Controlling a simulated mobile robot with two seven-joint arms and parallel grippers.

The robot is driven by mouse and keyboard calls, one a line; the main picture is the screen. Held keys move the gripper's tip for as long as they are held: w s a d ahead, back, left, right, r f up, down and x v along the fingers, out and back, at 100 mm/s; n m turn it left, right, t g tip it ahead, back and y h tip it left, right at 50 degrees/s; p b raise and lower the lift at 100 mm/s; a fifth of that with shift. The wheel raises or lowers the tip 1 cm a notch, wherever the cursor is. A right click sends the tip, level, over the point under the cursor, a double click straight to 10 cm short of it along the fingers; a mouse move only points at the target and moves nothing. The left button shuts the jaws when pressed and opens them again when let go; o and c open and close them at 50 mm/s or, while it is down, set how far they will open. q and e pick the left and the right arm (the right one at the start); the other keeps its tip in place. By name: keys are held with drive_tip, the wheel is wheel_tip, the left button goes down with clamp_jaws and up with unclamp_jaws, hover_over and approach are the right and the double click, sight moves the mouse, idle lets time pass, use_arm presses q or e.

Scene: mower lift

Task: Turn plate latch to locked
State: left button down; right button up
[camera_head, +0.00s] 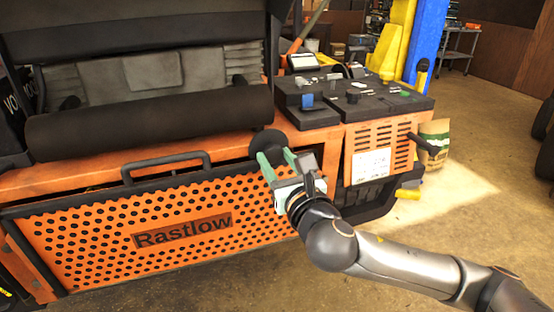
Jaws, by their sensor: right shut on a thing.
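The orange perforated plate (90,239) marked "Rastlow" fills the front of the machine, with a black handle (165,162) above it. A round black knob (268,142) sits near the plate's upper right corner; I take it to be the plate latch. My right gripper (277,157) reaches in from the lower right with its green fingers at the knob, shut on it. The fingers and hand hide part of the knob, and I cannot tell which way the latch is turned. My left gripper does not show.
A black control panel (385,104) with switches and small parts is right of the knob. Below it are an orange vented panel (399,143) and a black lever (422,144). A paper bag (434,136) stands on the floor. Open floor lies at the right.

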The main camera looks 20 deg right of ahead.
clamp_jaws()
